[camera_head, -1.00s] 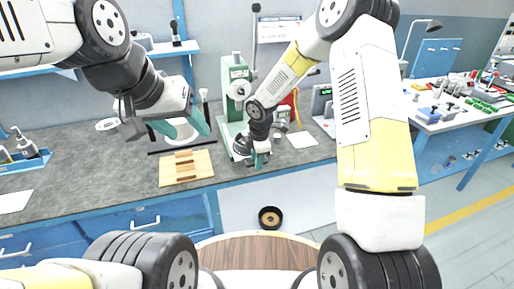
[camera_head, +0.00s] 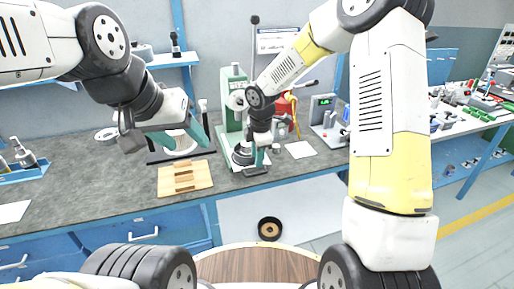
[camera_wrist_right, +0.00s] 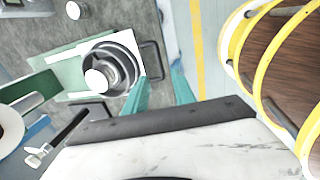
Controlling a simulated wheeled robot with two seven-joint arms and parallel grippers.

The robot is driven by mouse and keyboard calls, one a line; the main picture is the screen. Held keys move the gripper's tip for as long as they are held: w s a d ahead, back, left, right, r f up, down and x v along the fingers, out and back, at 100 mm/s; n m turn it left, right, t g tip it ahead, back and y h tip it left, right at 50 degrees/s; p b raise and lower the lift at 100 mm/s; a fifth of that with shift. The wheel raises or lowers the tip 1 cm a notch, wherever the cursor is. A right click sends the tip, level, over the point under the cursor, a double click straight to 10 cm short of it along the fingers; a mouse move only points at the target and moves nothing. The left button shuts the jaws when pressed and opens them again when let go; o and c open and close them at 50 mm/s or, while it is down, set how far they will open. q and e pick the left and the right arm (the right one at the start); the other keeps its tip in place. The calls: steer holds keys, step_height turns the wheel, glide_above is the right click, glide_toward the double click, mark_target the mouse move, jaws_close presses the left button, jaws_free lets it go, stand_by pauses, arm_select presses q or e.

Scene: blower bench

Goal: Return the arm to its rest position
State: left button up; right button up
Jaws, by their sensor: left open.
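My left gripper (camera_head: 180,142) hangs in the head view above the back left of the bench, its teal fingers spread and nothing seen between them. My right gripper (camera_head: 259,157) is in front of the green press (camera_head: 234,95), low over the bench's front part. In the right wrist view the two teal fingers of the right gripper (camera_wrist_right: 161,93) stand apart with a clear gap. A round dark and metal part (camera_wrist_right: 108,68) on the press base lies just left of the fingers. Contact with it cannot be told.
A wooden block board (camera_head: 185,179) lies on the grey bench (camera_head: 85,185). A blue tray (camera_head: 25,174) with bottles is at far left. A paper sheet (camera_head: 301,149) and a device with a display (camera_head: 325,115) are right of the press.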

steer(key=shift+r, duration=0.1)
steer(key=s+d+r+m+t, duration=0.1)
steer(key=s+d+r+m, duration=0.35)
steer(key=r, duration=0.25)
steer(key=s+d+r+m+t, duration=0.1)
steer(key=s+d+r+m, duration=0.35)
steer(key=r, duration=0.35)
steer(key=s+d+r+m+t, duration=0.1)
steer(key=s+d+r+m, duration=0.1)
steer(key=s+m, duration=0.4)
steer(key=s+d+r+m+t+y, duration=0.1)
steer(key=s+d+r+m, duration=0.2)
steer(key=s, duration=0.7)
step_height(320, 180, up, 2)
steer(key=m, duration=0.3)
steer(key=shift+s+r+y, duration=0.15)
steer(key=shift+r+y, duration=0.05)
steer(key=shift+y, duration=0.1)
